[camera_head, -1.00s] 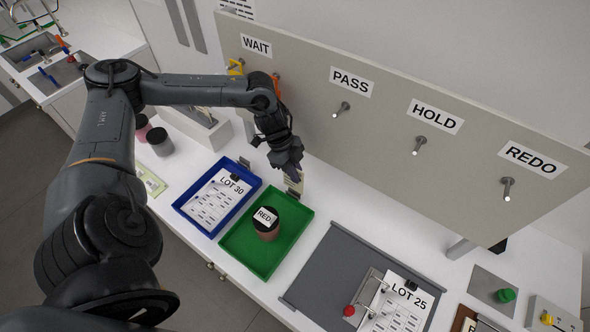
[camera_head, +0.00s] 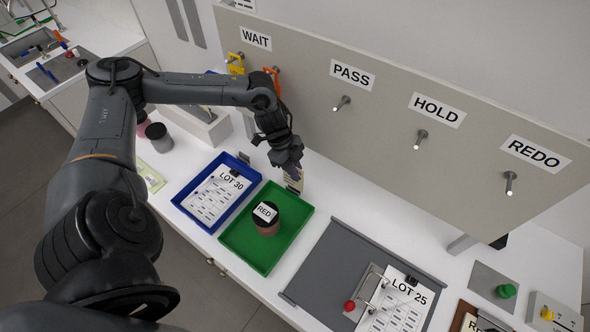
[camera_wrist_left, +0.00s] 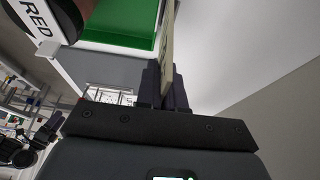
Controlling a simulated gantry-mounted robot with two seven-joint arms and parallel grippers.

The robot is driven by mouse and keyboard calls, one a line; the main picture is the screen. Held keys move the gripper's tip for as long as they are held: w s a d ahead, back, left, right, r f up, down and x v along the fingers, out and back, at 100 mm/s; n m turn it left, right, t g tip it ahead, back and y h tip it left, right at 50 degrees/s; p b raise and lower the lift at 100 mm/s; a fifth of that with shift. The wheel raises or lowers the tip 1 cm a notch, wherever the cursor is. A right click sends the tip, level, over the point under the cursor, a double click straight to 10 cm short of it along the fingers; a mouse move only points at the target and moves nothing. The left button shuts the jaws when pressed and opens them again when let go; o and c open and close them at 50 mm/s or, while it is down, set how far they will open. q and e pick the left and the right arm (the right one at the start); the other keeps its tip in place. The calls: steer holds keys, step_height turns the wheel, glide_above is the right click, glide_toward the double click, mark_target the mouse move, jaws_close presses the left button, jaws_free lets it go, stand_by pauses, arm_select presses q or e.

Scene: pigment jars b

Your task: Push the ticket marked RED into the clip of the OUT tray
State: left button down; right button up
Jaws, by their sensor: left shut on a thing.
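My left gripper (camera_head: 292,172) is shut on a pale ticket (camera_head: 295,185) at the far edge of the green tray (camera_head: 257,261). In the left wrist view the ticket (camera_wrist_left: 168,48) shows edge-on, standing out from between the fingers (camera_wrist_left: 166,90); its print cannot be read. The tray's clip is hidden behind the gripper and ticket, so I cannot tell whether the ticket touches it. No OUT marking is readable. A dark-lidded jar with a label reading RED (camera_head: 265,213) stands in the green tray. My right gripper is out of view.
A blue tray (camera_head: 183,207) with a LOT 30 sheet sits left of the green tray. A grey board (camera_head: 318,268) with a LOT 25 sheet lies to the right. A panel (camera_head: 380,120) with WAIT, PASS, HOLD and REDO pegs rises behind. White bench (camera_head: 345,195) is clear between.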

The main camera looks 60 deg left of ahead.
arm_select(q)
steer(key=shift+f+b, duration=0.5)
steer(key=shift+f, duration=0.95)
steer(key=c, duration=1.2)
jaws_free()
steer(key=shift+r, duration=0.1)
steer(key=shift+r+p, duration=0.7)
steer(key=shift+p, duration=0.15)
step_height(320, 180, up, 5)
steer(key=p, duration=0.5)
steer(key=shift+f, duration=0.15)
steer(key=shift+f, duration=0.1)
